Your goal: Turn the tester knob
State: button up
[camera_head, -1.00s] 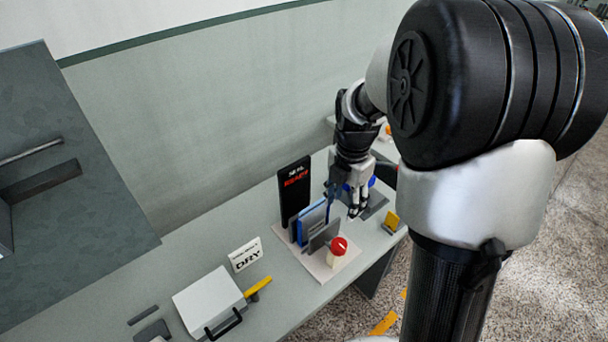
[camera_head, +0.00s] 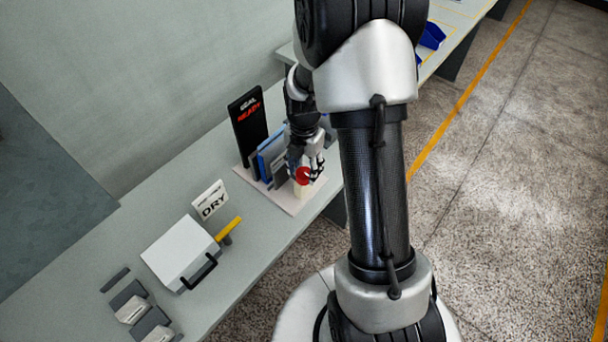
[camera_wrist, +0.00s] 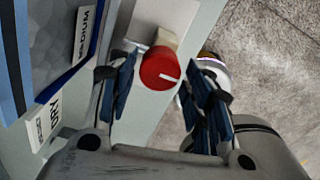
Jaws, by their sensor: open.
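The tester knob (camera_head: 303,175) is red and round, on a pale block at the front right of the tester base (camera_head: 288,204). In the wrist view the red knob (camera_wrist: 166,69) shows a white line mark on its face and lies between my fingers. My gripper (camera_head: 309,165) is open with one finger on each side of the knob; I cannot tell whether either finger touches it. In the wrist view my gripper (camera_wrist: 160,95) has its dark blue fingers spread. The tester's black display (camera_head: 248,124) reads "SEAL READY".
Blue and grey upright plates (camera_head: 268,160) stand on the tester just left of the knob. A "DRY" sign (camera_head: 209,200), a white box (camera_head: 180,252) with a black handle and a yellow piece (camera_head: 229,231) sit farther left on the table. The floor at right is open.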

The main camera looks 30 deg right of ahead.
jog(key=shift+f, duration=1.05)
jog(key=shift+c, duration=0.6)
jog(key=c, duration=0.7)
